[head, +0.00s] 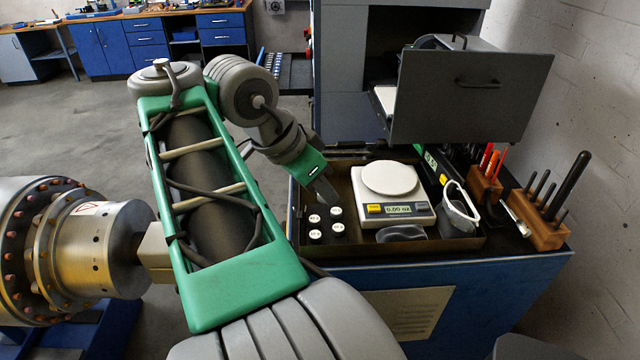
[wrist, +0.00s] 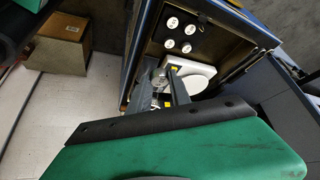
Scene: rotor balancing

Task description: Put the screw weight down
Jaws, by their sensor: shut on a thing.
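My gripper (head: 326,190) hangs over the left part of the open toolbox tray, above and close to the white-topped weights (head: 315,234). In the wrist view its two fingers (wrist: 163,74) point away from the camera and are shut on the screw weight, which is small and hard to make out between the tips. The same white-topped weights (wrist: 169,43) stand in the tray beyond the fingertips. The fingers cover part of the scale in the wrist view. I cannot tell whether the held weight touches anything.
The digital scale (head: 390,178) stands right of the weights with an empty round pan and a reading near zero. The tray rim (head: 470,243) surrounds them. A large metal rotor (head: 75,245) is left.

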